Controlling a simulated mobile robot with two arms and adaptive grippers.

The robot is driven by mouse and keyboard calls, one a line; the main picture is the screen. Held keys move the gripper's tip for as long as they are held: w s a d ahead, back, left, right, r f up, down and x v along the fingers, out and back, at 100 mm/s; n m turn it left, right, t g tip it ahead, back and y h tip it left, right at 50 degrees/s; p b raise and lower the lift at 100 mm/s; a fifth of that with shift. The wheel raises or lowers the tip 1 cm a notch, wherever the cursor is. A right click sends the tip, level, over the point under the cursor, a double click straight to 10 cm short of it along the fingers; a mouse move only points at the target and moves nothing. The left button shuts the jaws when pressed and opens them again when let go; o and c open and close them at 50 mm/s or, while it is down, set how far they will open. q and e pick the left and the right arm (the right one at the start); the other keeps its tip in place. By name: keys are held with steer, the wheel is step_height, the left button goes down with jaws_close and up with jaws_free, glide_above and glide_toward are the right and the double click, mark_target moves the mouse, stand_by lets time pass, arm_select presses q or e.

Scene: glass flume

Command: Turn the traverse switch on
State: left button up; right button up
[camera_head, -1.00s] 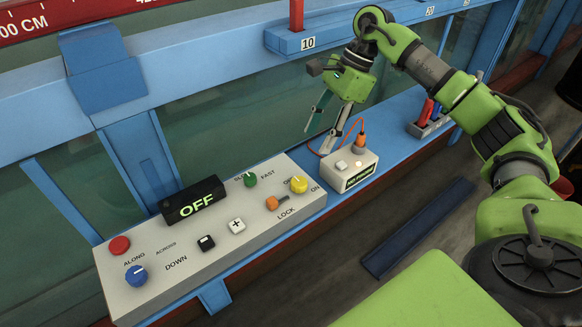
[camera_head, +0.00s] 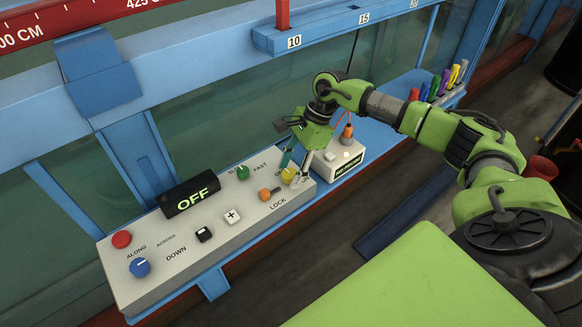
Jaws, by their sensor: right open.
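A sloping grey control panel (camera_head: 150,286) sits on the blue ledge at the left. Its black display (camera_head: 191,196) reads OFF in green. At its right end is a yellow knob (camera_head: 288,174), partly hidden by my gripper, with an OFF/ON marking mostly covered. My right gripper (camera_head: 291,177) is open, pointing down, with its fingertips at the yellow knob. I cannot tell whether they touch it. My left gripper is not in view.
The panel also carries an orange lock lever (camera_head: 267,193), a green knob (camera_head: 243,172), a blue knob (camera_head: 139,267) and a red button (camera_head: 121,239). A small white box (camera_head: 334,162) with an orange plug stands just right of the panel. Coloured pens (camera_head: 446,80) stand further right.

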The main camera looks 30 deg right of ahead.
steer(key=c, duration=1.1)
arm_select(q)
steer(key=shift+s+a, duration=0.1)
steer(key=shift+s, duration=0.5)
